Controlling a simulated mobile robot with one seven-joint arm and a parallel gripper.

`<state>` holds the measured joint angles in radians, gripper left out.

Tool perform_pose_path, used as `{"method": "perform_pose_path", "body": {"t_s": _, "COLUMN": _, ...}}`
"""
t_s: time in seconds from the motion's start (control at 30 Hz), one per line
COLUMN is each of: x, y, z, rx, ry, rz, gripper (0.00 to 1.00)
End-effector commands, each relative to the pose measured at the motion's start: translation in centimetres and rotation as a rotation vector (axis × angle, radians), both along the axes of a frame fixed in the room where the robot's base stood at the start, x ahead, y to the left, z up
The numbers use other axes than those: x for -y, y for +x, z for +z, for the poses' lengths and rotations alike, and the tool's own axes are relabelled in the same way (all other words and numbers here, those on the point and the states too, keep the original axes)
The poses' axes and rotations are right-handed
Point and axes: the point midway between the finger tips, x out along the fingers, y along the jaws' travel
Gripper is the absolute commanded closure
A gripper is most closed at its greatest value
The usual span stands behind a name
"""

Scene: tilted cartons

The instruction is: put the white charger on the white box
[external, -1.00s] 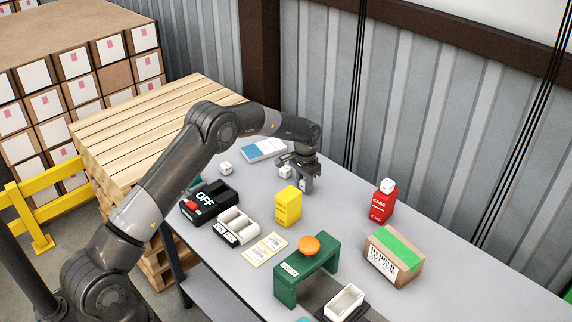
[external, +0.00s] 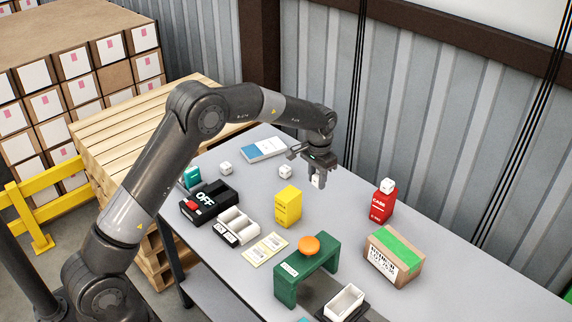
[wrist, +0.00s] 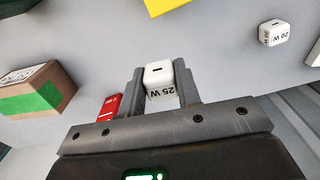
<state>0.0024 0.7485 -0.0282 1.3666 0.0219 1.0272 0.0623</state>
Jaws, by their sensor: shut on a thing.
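My gripper (external: 317,183) is shut on a white charger (wrist: 159,78) marked "25 W", held between the fingertips. This charger also shows in the external view (external: 316,181), above the grey table near the back wall. Another white charger (external: 285,172), a cube, stands on the table left of my gripper; in the wrist view a charger marked "20 W" (wrist: 273,33) sits at upper right. A third white cube (external: 226,168) lies further left. A flat white and blue box (external: 264,150) lies at the far end. A small open white box (external: 344,302) stands on a dark base at the near end.
A yellow box (external: 288,206) stands in the middle. A red case (external: 381,207) with a white cube on top stands right. A cardboard carton (external: 394,257) and a green stand (external: 305,272) with an orange knob are nearer. The wall (external: 430,120) closes the back.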

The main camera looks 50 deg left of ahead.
Motion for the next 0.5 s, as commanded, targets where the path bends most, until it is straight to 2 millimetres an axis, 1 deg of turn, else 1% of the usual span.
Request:
{"method": "perform_pose_path", "body": {"t_s": 0.03, "x": -1.3, "y": 0.3, "z": 0.2, "rx": 0.002, "ry": 0.001, "rz": 0.011, "gripper": 0.93}}
{"method": "perform_pose_path", "body": {"t_s": 0.07, "x": -2.2, "y": 0.5, "z": 0.4, "rx": 0.002, "ry": 0.001, "rz": 0.016, "gripper": 0.93}}
{"method": "perform_pose_path", "body": {"t_s": 0.17, "x": -6.3, "y": 1.2, "z": 0.8, "rx": 0.003, "ry": 0.001, "rz": 0.036, "gripper": 0.93}}
{"method": "perform_pose_path", "body": {"t_s": 0.2, "x": -8.2, "y": 1.5, "z": 1.0, "rx": 0.003, "ry": 0.001, "rz": 0.043, "gripper": 0.93}}
{"method": "perform_pose_path", "body": {"t_s": 0.27, "x": -11.1, "y": 1.7, "z": 1.2, "rx": 0.003, "ry": 0.001, "rz": 0.055, "gripper": 0.93}}
{"method": "perform_pose_path", "body": {"t_s": 0.3, "x": -13.0, "y": 1.8, "z": 1.4, "rx": 0.002, "ry": 0.001, "rz": 0.062, "gripper": 0.93}}
{"method": "perform_pose_path", "body": {"t_s": 0.4, "x": -17.2, "y": 1.8, "z": 1.8, "rx": 0.003, "ry": 0.001, "rz": 0.076, "gripper": 0.93}}
{"method": "perform_pose_path", "body": {"t_s": 0.5, "x": -20.4, "y": 1.6, "z": 2.2, "rx": 0.003, "ry": 0.001, "rz": 0.087, "gripper": 0.93}}
